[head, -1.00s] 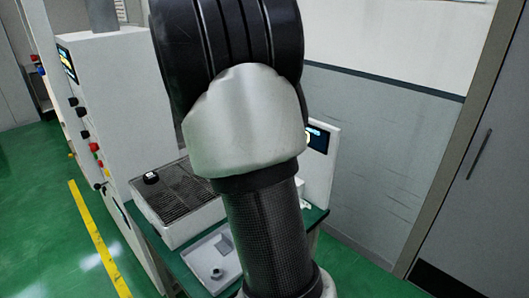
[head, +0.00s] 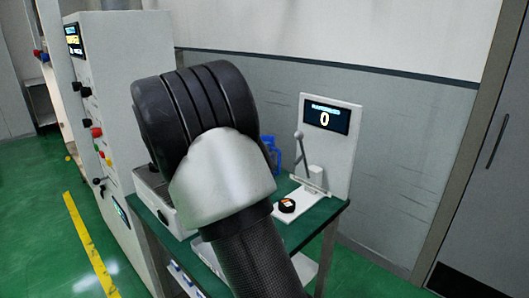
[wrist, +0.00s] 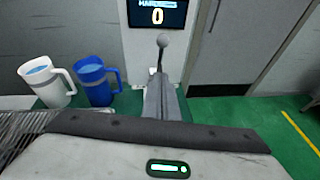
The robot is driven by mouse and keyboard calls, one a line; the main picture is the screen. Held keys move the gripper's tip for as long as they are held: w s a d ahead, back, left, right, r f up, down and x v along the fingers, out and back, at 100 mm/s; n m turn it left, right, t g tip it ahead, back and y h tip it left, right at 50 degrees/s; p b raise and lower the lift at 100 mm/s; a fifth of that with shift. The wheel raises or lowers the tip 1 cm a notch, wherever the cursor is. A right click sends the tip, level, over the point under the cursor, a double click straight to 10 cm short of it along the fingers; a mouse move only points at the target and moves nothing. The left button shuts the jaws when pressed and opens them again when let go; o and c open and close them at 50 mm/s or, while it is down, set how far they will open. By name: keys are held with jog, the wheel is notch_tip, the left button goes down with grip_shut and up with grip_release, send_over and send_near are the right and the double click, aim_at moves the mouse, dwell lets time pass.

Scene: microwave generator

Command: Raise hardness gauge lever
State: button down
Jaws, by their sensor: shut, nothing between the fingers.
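The hardness gauge (head: 345,150) is a white upright panel on a white base, with a dark display (head: 327,117) reading 0. Its lever (head: 302,155) is a thin grey rod with a ball at the top, standing nearly upright. The lever's ball also shows in the wrist view (wrist: 163,40), just beyond my fingertips. My gripper (wrist: 159,80) is shut and empty, in line with the lever; I cannot tell whether it touches the rod. In the head view my arm hides the gripper.
A blue mug (wrist: 95,82) and a white mug (wrist: 47,80) stand left of my gripper. The green table (head: 322,222) carries the gauge. A white cabinet with knobs (head: 125,120) stands at the left. Green floor is clear at the right of the table.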

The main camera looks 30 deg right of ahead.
aim_at(296, 134)
jog(key=w+d+b, duration=0.1)
jog(key=w+d, duration=0.1)
jog(key=d, duration=0.8)
jog(key=shift+d+f, duration=0.2)
jog(key=shift+r, duration=0.1)
jog(key=r+p, duration=0.1)
jog(key=p, duration=0.1)
jog(key=d+p, duration=0.1)
jog(key=p, duration=0.2)
jog(key=shift+w+d+r+y, duration=0.15)
jog(key=shift+w+r+y, duration=0.05)
jog(key=shift+r+y, duration=0.2)
jog(key=p, duration=0.2)
jog(key=d+p, duration=0.1)
jog(key=shift+w+d+y+p, duration=0.25)
jog(key=shift+w+y+p, duration=0.05)
jog(key=shift+y+p, duration=0.1)
